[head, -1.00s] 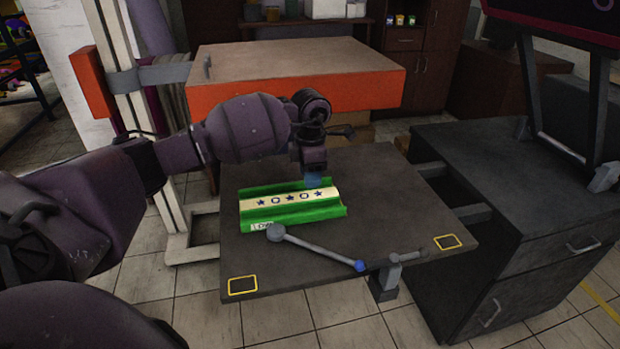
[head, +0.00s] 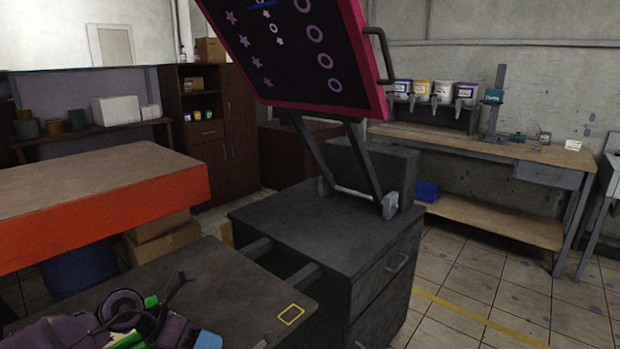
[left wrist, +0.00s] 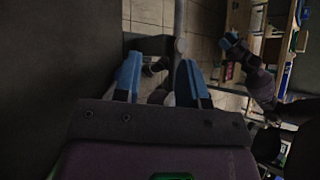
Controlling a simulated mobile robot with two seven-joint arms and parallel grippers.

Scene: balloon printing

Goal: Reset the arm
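My left arm and gripper show at the bottom left of the head view, low over the dark work plate (head: 250,290), with a blue fingertip (head: 208,340) at the bottom edge. In the left wrist view my left gripper (left wrist: 160,72) has its two blue fingers well apart, with nothing between them. A second arm with blue on its end, seemingly my right gripper (left wrist: 232,42), shows at the upper right of that view. It is too small and dark to tell its fingers apart.
A raised pink-framed screen (head: 300,45) with stars and rings stands over a dark cabinet (head: 310,235). An orange-sided table (head: 110,210) is at the left. A wooden bench (head: 480,145) with several tubs is at the back right. Tiled floor is clear at the right.

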